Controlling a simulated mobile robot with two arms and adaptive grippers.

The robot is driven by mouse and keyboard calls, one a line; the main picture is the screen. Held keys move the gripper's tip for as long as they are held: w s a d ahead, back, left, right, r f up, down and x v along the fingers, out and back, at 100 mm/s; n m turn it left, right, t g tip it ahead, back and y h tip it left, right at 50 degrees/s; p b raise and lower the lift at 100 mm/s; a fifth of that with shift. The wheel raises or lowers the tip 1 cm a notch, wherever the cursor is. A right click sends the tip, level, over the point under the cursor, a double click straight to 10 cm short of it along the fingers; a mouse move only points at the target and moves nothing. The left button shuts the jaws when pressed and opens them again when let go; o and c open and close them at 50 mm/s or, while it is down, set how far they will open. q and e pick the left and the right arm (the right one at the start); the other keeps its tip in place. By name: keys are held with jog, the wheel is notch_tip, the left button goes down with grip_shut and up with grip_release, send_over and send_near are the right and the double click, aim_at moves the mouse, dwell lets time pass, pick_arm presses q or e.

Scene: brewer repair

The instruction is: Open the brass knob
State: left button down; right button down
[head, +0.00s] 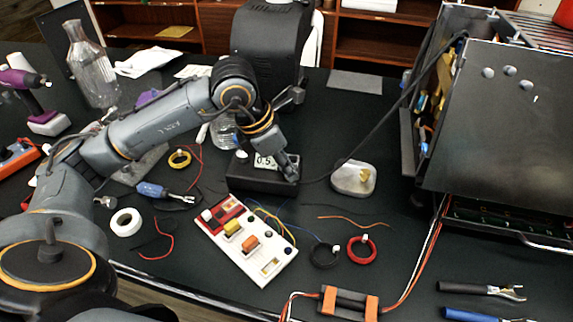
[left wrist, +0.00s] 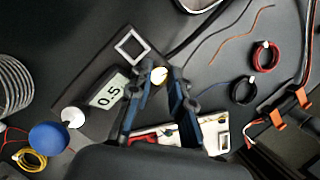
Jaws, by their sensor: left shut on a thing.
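A black box with a lit 0.5 display (head: 265,160) lies on the dark table in the head view. The left wrist view shows the same display (left wrist: 108,92) and a small brass knob (left wrist: 159,76) by the box. My left gripper (head: 291,170) reaches down at the box's right end. In the left wrist view its fingers (left wrist: 165,80) are on either side of the brass knob and shut on it. In the head view the gripper hides the knob. How far the knob is turned cannot be told. My right gripper is not in view.
A white switch panel (head: 262,270) lies in front. A large open machine (head: 500,120) blocks the right.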

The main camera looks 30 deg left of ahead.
pick_arm(q)
jog(key=c, duration=1.5)
grip_release()
jog(key=v, duration=1.2)
